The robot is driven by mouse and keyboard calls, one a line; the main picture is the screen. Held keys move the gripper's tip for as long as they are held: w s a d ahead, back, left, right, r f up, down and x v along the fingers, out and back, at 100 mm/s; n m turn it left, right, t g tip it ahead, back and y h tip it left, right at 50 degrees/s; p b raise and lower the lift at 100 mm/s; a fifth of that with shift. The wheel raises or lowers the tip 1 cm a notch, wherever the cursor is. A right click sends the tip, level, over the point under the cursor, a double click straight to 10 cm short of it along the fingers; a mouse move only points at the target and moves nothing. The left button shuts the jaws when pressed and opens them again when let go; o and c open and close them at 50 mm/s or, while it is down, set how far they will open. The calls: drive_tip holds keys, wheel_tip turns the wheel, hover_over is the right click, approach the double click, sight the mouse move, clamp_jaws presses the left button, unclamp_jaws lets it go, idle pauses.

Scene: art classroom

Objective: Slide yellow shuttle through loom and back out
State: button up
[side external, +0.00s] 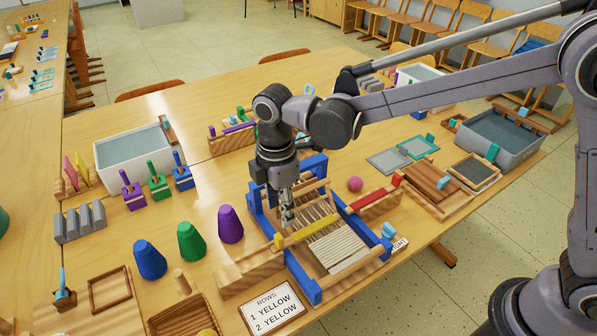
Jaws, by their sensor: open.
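The loom (313,292) has a blue frame with wooden bars and pale threads, and stands on the table in front of my arm. The yellow shuttle (313,231) lies across the loom's left and middle part, its left end near a wooden ramp-like block (240,278). My gripper (288,220) points down over the loom, open, its fingertips close to the yellow shuttle's left half. I cannot tell if they touch it. Part of the loom behind is hidden by my gripper. A red shuttle (374,199) lies on a wooden support at the loom's right.
A card (272,307) reads "ROWS 1 YELLOW 2 YELLOW". Blue (149,261), green (191,242) and purple (230,225) cones stand to the left. A pink ball (355,184) sits just behind the loom's right side. A white bin (133,163) and a grey bin (499,139) stand farther off.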

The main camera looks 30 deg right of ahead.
sight(279, 236)
drive_tip(key=shift+r, duration=1.25)
drive_tip(key=f, duration=1.2)
drive_tip(key=shift+a, duration=0.35)
